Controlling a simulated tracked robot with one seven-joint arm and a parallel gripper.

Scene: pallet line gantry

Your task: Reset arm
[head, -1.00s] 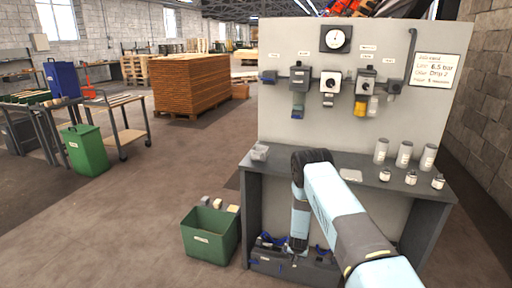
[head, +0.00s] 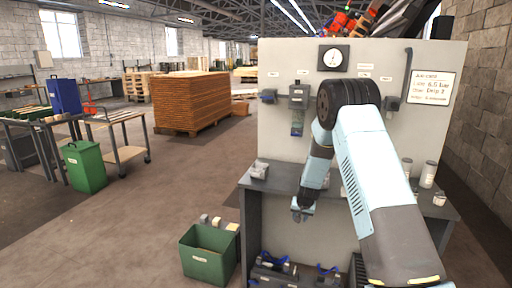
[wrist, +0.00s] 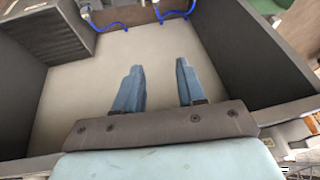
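My arm is folded in front of the grey workbench, with its dark elbow raised over the gauge board (head: 275,125). My gripper (head: 301,214) points down just in front of the bench's front edge. In the wrist view my gripper (wrist: 160,82) shows two blue fingers apart, with nothing between them. Below it is a pale floor panel (wrist: 85,90) between dark side walls.
The bench top (head: 272,180) carries a small grey holder (head: 259,169) and pale canisters (head: 428,174) at right. A green bin (head: 209,252) stands left of the bench. A dark tray with blue handles (head: 280,272) lies under it. Open floor (head: 120,225) spreads to the left.

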